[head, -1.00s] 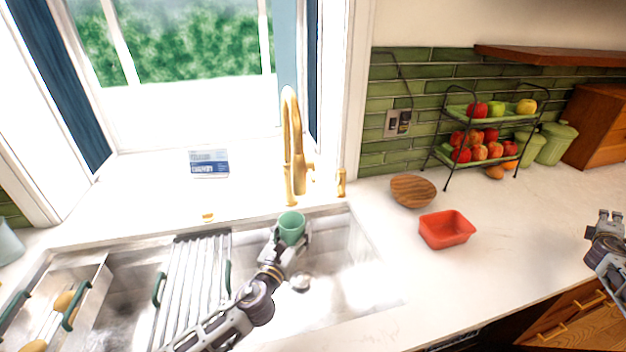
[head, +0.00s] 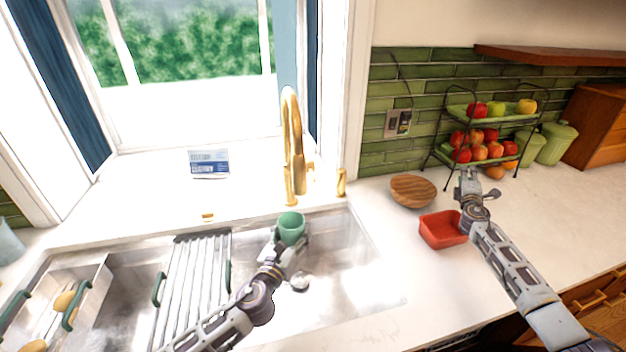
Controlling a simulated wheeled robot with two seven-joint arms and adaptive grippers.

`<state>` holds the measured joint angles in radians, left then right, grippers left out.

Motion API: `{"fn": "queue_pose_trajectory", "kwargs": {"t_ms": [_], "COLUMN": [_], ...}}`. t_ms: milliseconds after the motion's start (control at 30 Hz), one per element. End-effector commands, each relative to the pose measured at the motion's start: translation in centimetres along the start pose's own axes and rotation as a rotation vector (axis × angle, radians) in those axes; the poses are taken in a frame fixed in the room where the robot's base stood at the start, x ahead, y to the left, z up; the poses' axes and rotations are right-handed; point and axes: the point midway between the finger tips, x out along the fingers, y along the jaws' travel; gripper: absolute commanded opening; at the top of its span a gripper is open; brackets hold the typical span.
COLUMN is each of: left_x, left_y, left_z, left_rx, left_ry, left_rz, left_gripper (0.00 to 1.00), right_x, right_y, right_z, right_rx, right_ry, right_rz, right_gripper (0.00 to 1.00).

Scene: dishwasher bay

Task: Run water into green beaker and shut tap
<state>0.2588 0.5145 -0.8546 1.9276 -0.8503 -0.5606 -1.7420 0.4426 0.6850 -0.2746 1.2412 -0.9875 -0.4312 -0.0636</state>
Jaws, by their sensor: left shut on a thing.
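The green beaker (head: 291,227) is upright over the sink, below the gold tap (head: 292,145). My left gripper (head: 293,240) is shut on the beaker from the front. No water stream is visible from the spout, and I cannot see what is inside the beaker. A small gold handle sits on the tap's right side (head: 310,168). My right gripper (head: 467,178) is above the counter, behind the red bowl and apart from the tap. Its fingers look apart with nothing between them.
The red bowl (head: 437,229) and wooden bowl (head: 413,190) stand right of the sink (head: 345,265). A fruit rack (head: 445,150) is close behind my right gripper. A drying rack (head: 190,280) spans the sink's left part. A gold dispenser (head: 341,182) stands right of the tap.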

Motion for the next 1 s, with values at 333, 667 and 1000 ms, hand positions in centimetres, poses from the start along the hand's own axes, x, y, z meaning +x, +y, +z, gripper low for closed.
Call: {"fn": "queue_pose_trajectory", "kwargs": {"t_ms": [333,667,1000], "left_x": [0.0,0.0,0.0], "left_y": [0.0,0.0,0.0], "left_z": [0.0,0.0,0.0], "left_rx": [0.000,0.000,0.000], "left_ry": [0.000,0.000,0.000], "left_rz": [0.000,0.000,0.000], "left_gripper": [0.36,0.36,0.36], "right_x": [-3.7,-9.8,-16.6], "right_y": [3.3,2.6,3.2], "right_z": [-14.8,-24.6,-32.7], "right_rx": [0.206,0.505,0.831], "right_ry": [0.175,0.295,0.389], "right_rz": [0.032,-0.056,-0.171], "right_gripper": [0.35,0.35,0.35]}}
